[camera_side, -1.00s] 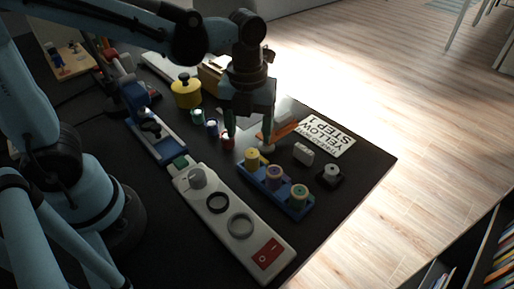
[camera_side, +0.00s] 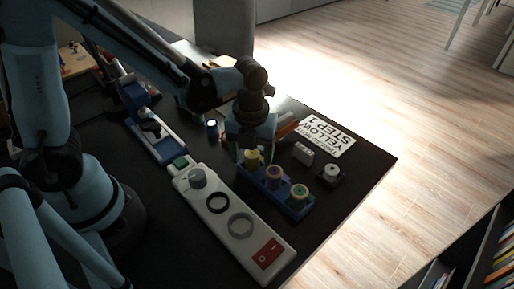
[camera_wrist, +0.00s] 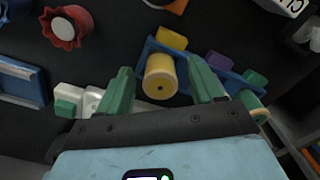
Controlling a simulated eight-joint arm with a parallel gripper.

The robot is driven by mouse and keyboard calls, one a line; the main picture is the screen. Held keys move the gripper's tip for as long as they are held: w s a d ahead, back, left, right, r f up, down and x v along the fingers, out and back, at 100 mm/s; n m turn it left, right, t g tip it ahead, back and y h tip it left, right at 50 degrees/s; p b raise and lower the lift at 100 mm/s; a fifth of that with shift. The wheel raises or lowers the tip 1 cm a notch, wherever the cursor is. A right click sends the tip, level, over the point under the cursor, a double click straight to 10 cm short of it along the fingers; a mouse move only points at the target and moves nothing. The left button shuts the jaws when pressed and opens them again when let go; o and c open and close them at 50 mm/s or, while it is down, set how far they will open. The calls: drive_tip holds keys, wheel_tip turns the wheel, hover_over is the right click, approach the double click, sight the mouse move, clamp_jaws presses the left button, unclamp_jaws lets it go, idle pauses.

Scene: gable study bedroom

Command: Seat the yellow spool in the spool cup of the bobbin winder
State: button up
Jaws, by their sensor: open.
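The yellow spool (camera_side: 252,160) stands at the left end of the blue rack (camera_side: 298,212), beside a purple spool (camera_side: 274,174) and a green-topped spool (camera_side: 299,191). My gripper (camera_side: 254,152) is open, with its fingers down around the yellow spool. In the wrist view, the yellow spool (camera_wrist: 160,80) lies between the two green fingers, with a gap on each side. The white bobbin winder (camera_side: 186,186) lies left of the rack, with a grey knob (camera_side: 197,178), a black ring (camera_side: 210,209) and a grey ring (camera_side: 231,231). I cannot tell which ring is the spool cup.
A blue device (camera_side: 160,140) stands left. A red knobbed thing (camera_wrist: 66,28) shows in the wrist view.

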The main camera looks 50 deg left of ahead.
sight(252, 153)
drive_tip(key=c, duration=1.1)
drive_tip(key=shift+r, duration=0.1)
drive_tip(key=shift+r, duration=0.75)
wheel_tip(252, 153, up, 2)
drive_tip(key=shift+r, duration=0.1)
drive_tip(key=s+d+r, duration=0.7)
drive_tip(key=s+d, duration=0.1)
drive_tip(key=shift+s+d+f+m, duration=0.4)
drive_tip(key=shift+s+f+m, duration=0.3)
drive_tip(key=shift+f, duration=0.8)
drive_tip(key=shift+s+d+f+m, duration=0.4)
drive_tip(key=shift+s+f+m, duration=0.35)
drive_tip(key=shift+f, duration=0.75)
drive_tip(key=shift+s+d+f+m, duration=0.5)
drive_tip(key=shift+f+m, duration=0.35)
drive_tip(key=shift+f, duration=0.65)
